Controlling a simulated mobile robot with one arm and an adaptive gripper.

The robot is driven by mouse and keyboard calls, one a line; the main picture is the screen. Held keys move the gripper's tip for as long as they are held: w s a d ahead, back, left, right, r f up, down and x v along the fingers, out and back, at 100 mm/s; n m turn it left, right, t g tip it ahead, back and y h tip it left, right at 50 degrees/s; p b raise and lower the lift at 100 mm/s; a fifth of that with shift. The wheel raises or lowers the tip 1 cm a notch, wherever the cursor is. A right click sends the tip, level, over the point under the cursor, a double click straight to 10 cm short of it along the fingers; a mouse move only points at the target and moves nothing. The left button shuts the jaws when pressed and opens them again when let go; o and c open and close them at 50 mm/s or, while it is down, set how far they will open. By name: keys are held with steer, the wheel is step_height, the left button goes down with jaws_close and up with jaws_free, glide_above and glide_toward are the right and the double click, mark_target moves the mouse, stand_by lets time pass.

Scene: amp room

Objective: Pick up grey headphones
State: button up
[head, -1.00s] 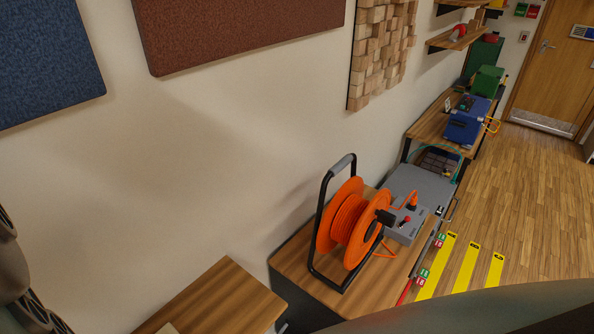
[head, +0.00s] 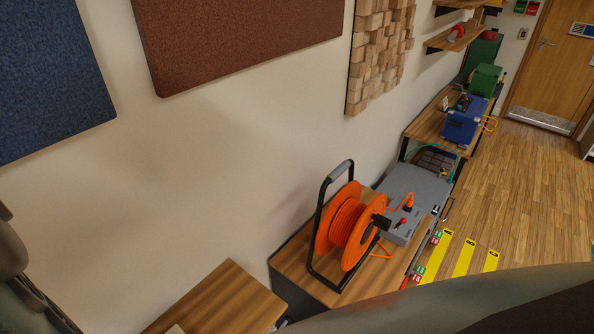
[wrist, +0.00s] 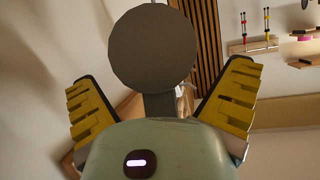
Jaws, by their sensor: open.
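I cannot make out any grey headphones for certain in either view. My gripper (wrist: 160,75) shows in the wrist view with its two yellow ridged fingers wide apart, and nothing is visibly clamped. A dark grey round disc (wrist: 153,48) on a short stem appears between the fingers; I cannot tell what it is or how far away it is. My gripper does not show in the head view.
An orange cable reel (head: 347,228) stands on a wooden-topped cabinet beside a grey box (head: 414,190). A blue case (head: 463,122) and a green case (head: 483,80) stand farther back. A lower wooden top (head: 222,298) is in front.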

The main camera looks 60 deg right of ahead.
steer(key=shift+p+x, duration=0.45)
steer(key=shift+x, duration=0.8)
steer(key=c, duration=1.3)
steer(key=shift+r, duration=0.15)
